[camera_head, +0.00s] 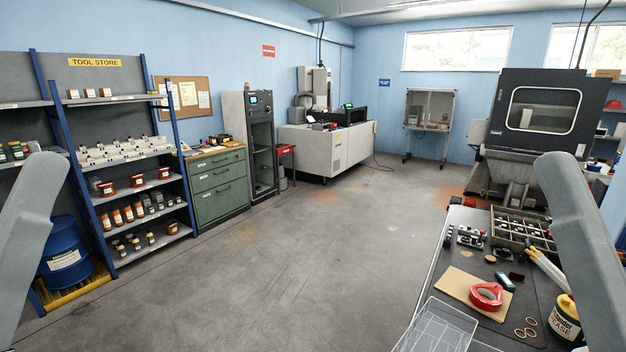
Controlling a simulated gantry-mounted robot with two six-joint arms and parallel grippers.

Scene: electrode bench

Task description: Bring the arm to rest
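My two grey arms show at the sides of the head view. The left arm (30,235) rises from the lower left edge, in front of the shelving and a blue drum. The right arm (588,235) rises at the lower right, in front of the bench's right side. Both arms are upright and slightly tilted. Neither gripper is in the picture, so I cannot see their fingers or whether they hold anything.
A dark bench (440,290) at the lower right bears red tape (486,296), a compartment tray (522,236), a grease bottle (565,318) and small parts. A clear divided tray (437,328) is at its near left. The tool shelving (108,62) stands left. The middle floor (300,270) is clear.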

